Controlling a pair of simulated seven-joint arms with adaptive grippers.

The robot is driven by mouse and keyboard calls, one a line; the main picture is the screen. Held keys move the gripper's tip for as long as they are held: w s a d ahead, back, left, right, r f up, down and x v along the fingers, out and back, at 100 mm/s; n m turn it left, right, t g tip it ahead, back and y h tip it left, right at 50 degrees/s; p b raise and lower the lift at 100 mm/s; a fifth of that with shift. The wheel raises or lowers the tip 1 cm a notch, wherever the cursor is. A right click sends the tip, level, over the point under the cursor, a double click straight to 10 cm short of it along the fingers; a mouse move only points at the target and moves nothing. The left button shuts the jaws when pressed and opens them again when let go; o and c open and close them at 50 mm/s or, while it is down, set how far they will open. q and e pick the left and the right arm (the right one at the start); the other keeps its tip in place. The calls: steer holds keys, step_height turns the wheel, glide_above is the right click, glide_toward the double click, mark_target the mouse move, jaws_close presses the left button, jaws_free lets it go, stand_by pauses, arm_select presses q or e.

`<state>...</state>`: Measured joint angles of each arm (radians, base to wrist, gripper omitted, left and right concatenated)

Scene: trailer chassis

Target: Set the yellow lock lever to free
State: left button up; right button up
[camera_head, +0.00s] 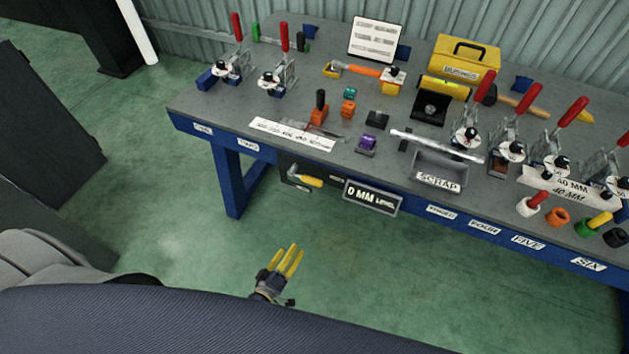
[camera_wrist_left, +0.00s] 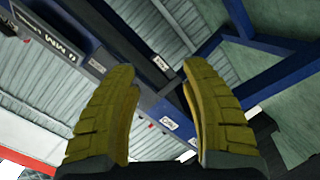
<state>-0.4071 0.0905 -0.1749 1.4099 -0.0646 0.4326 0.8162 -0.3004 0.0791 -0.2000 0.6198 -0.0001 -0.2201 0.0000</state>
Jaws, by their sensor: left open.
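The yellow lock lever (camera_head: 308,181) sits on a dark panel below the bench's front edge, left of the hanging sign in the head view. Its handle points right and slightly down. My left gripper (camera_head: 289,261) is open and empty, below the lever in the picture and apart from it. Its two yellow fingers also show spread apart in the left wrist view (camera_wrist_left: 160,115), with nothing between them. I cannot make out the lever in the wrist view. My right gripper is not in view.
The grey-topped blue workbench (camera_head: 225,118) carries red-handled clamps, a yellow toolbox (camera_head: 466,60) and a scrap bin (camera_head: 437,181). A framed sign (camera_head: 373,197) hangs at its front, right of the lever. Green floor (camera_head: 165,215) in front is clear.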

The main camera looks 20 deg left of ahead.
mark_target(313, 181)
arm_select(q)
steer(key=w+r+n+t, duration=0.35)
steer(key=r+n, duration=0.45)
steer(key=r, duration=0.4)
steer(key=shift+t, duration=0.35)
steer(key=x, duration=1.6)
steer(key=shift+w, duration=0.4)
steer(key=shift+o, duration=0.2)
jaws_close()
